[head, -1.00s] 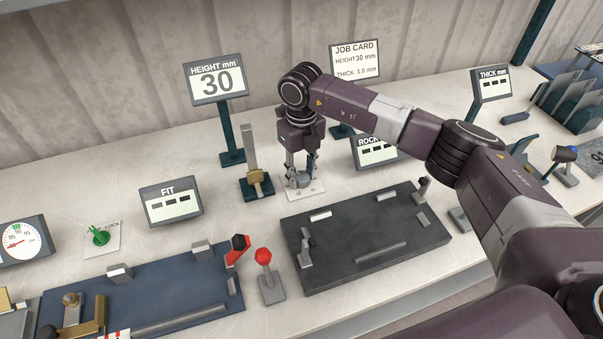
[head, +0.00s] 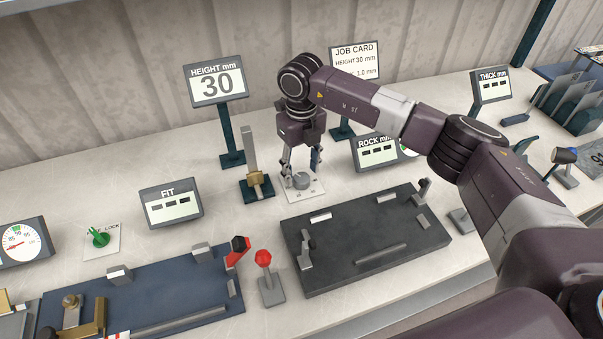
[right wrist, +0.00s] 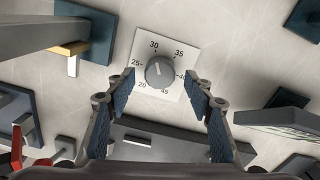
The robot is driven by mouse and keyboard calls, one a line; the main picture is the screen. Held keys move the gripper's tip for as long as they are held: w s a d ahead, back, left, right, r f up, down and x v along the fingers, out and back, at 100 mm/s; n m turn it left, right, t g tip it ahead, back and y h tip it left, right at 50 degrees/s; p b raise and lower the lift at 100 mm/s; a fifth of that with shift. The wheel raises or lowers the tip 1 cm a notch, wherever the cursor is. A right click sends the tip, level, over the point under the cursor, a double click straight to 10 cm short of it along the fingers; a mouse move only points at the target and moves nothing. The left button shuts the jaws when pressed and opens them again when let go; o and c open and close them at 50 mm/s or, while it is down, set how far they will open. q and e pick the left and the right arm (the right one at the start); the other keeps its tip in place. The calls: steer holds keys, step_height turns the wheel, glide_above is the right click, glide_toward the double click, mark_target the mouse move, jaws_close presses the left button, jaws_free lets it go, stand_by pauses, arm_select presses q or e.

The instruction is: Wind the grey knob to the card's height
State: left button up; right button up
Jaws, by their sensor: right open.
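The grey knob (right wrist: 159,71) sits on a white dial plate (right wrist: 180,48) marked from 20 to 45; its white pointer line points near 30. It also shows in the head view (head: 302,181). My right gripper (head: 301,168) is open just above the knob, its fingers apart on either side and not touching it; the fingers also show in the right wrist view (right wrist: 168,90). The height display (head: 217,85) reads 30. My left gripper is out of view.
A brass-and-steel height post (head: 252,165) stands just left of the knob. A dark fixture plate (head: 365,240) lies in front, with a red-knobbed lever (head: 264,262) to its left. The rock display (head: 377,153) stands at right behind. The fit display (head: 171,203) is at left.

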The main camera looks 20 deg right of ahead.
mark_target(302, 177)
step_height(302, 177, up, 10)
stand_by(0.3)
stand_by(0.3)
